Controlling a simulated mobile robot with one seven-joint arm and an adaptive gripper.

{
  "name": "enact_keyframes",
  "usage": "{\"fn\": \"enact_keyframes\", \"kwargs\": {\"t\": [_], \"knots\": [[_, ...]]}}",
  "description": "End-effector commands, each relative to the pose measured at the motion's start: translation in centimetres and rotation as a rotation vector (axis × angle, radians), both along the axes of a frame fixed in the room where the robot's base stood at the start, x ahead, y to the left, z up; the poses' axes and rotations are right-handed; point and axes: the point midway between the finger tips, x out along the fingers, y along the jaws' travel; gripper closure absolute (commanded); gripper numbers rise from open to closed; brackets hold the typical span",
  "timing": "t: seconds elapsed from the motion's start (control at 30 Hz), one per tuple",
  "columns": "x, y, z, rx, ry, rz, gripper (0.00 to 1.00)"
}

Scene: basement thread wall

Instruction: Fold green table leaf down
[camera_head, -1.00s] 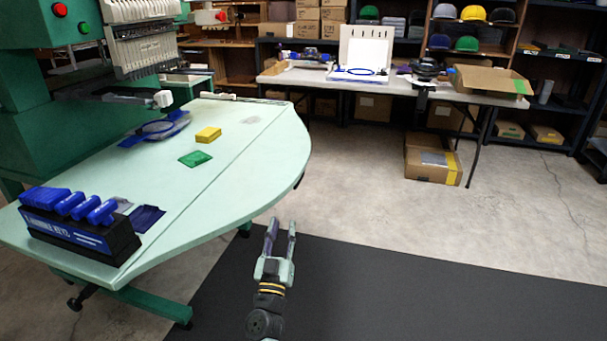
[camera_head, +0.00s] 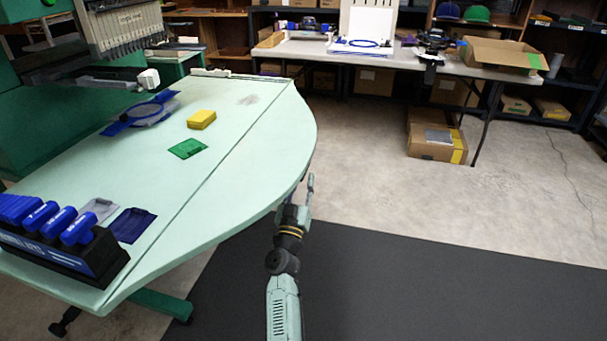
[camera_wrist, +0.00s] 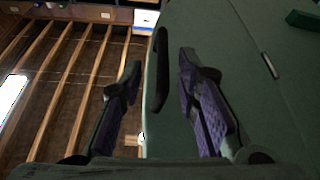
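The pale green table leaf (camera_head: 265,145) is the rounded part of the tabletop right of a long seam. It lies level with the rest of the top. My gripper (camera_head: 306,192) is beside and just below the leaf's curved right edge in the head view. In the wrist view, my gripper (camera_wrist: 160,65) has its two purple-padded fingers apart. A curved black handle (camera_wrist: 160,70) shows between them, along the edge of the dark green leaf surface (camera_wrist: 215,50), apparently its underside. I cannot tell whether the fingers touch the handle.
A black mat (camera_head: 390,285) covers the floor at the right. A grey table (camera_head: 465,71) stands behind.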

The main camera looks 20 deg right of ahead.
Motion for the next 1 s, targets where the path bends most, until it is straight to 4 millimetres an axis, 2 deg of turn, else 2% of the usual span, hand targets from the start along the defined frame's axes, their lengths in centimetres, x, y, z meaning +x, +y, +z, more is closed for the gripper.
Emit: {"fn": "enact_keyframes", "kwargs": {"t": [0.2,0.57,1.0], "knots": [[1.9,-1.1,0.9,-0.001,-0.001,0.000,0.70],[2.3,-1.3,1.1,0.000,0.000,0.001,0.71],[2.2,-1.3,1.1,0.000,0.000,0.000,1.00]]}}
